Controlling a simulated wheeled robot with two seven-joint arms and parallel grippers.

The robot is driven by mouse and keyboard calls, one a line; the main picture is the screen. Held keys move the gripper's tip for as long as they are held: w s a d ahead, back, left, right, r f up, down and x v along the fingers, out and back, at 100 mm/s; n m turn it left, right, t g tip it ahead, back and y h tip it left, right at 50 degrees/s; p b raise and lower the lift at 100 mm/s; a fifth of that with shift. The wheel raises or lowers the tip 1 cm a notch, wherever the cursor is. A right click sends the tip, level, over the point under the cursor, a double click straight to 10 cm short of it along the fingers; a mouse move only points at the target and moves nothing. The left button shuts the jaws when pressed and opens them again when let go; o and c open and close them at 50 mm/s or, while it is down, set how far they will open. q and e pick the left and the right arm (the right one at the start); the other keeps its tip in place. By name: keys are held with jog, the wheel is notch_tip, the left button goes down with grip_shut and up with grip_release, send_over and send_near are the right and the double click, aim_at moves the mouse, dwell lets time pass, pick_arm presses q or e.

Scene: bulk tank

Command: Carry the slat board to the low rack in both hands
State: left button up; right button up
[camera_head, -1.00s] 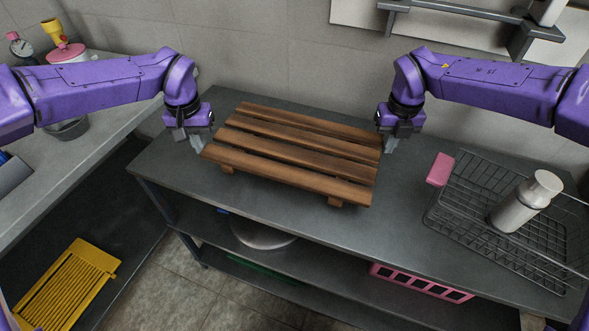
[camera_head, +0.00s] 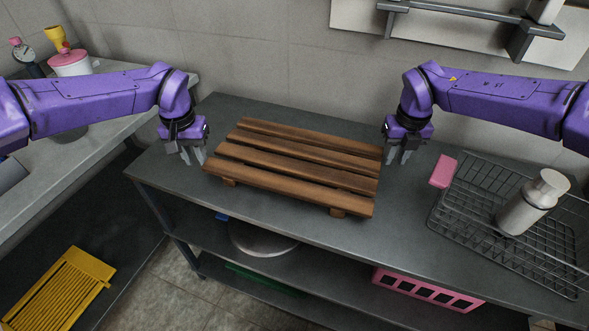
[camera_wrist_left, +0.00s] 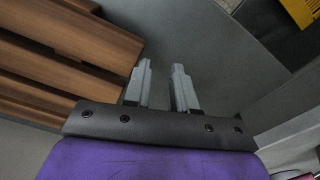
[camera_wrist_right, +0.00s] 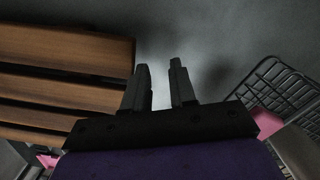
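The slat board (camera_head: 295,167), brown wood with several slats on short feet, lies flat on the grey worktable (camera_head: 163,168). My left gripper (camera_head: 196,157) is just off the board's left end, open and empty. In the left wrist view, its two fingers (camera_wrist_left: 161,85) stand apart beside the slat ends. My right gripper (camera_head: 401,156) is off the board's right end, open and empty. I cannot tell for sure which thing is the low rack.
A yellow slatted piece (camera_head: 60,290) lies low at the left. A wire basket (camera_head: 470,225) with a metal bottle (camera_head: 531,203) and a pink block (camera_head: 442,171) are right of the board. The lower shelf holds a round lid (camera_head: 262,240) and a pink crate (camera_head: 428,289). A wall rail (camera_head: 455,10) is behind.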

pick_arm(q)
jog(key=shift+o, duration=0.6)
jog(key=shift+s, duration=0.1)
jog(key=o, duration=0.7)
jog(key=shift+a, duration=0.1)
jog(key=shift+d, duration=0.25)
pick_arm(e)
jog(key=shift+a, duration=0.1)
